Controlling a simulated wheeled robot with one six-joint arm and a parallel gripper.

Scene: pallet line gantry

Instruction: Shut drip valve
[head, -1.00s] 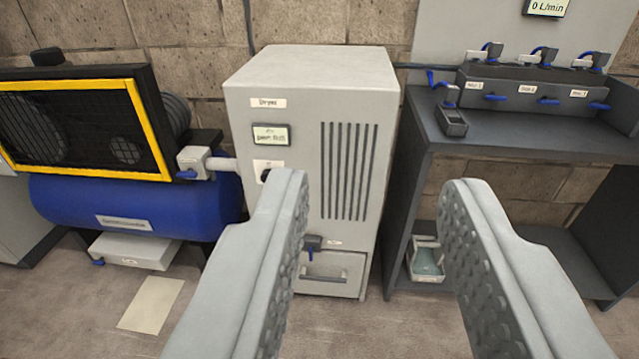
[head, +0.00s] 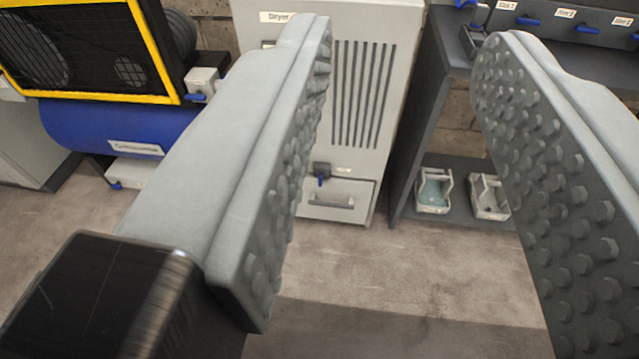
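My gripper (head: 405,40) is open and empty, its two grey studded fingers wide apart in front of the dryer. A small dark valve with a blue lever (head: 320,175) sits low on the front of the grey dryer (head: 375,25), just above a drawer (head: 340,200). The lever points down. This valve shows between the fingers, farther off than they are and not touched. Another grey valve box with a blue handle (head: 203,82) is on the compressor at the left. No readable label names the drip valve. The left finger hides part of the dryer's front.
The blue compressor tank (head: 80,130) with its yellow-framed guard stands at the left. A dark bench (head: 440,75) at the right carries several blue-handled valves. Two small trays (head: 434,192) (head: 489,198) sit on its lower shelf. The floor (head: 400,270) before the dryer is clear.

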